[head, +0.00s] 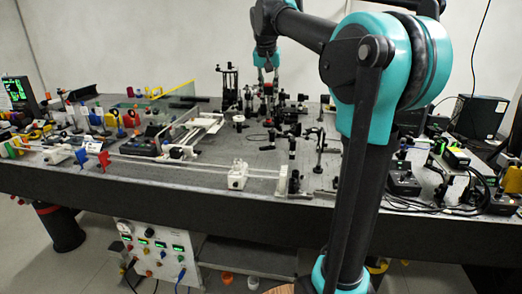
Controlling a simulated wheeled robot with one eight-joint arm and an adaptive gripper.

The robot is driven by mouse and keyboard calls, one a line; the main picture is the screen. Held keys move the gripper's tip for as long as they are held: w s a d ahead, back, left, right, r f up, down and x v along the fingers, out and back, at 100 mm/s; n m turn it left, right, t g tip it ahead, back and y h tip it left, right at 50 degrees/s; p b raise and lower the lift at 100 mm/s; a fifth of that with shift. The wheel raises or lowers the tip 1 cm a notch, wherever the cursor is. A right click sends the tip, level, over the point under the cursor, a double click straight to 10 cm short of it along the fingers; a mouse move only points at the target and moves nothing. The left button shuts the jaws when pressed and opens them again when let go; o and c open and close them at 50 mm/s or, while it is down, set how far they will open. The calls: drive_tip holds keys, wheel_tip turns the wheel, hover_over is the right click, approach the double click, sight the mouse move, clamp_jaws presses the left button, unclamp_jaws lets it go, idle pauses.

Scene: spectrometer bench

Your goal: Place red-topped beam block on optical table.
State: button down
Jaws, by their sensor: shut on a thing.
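My gripper (267,80) points down over the far middle of the optical table (225,160). It is small in the head view, and its fingers come together at a small block with a red top (267,89), which seems to be the beam block. The lower part of the block blends with dark mounts around it. I cannot tell whether it touches the table top.
Dark posts and mounts (291,145) crowd around and in front of the gripper. A tall post assembly (228,85) stands left of it. A white rail device (195,130) and a yellow-framed panel (172,90) lie farther left. Some bare grey surface shows at centre-left front.

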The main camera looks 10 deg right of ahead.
wheel_tip(320, 180, down, 18)
drive_tip(key=shift+r, duration=0.15)
idle(0.4)
drive_tip(key=c, duration=1.3)
unclamp_jaws()
drive_tip(key=v, duration=1.2)
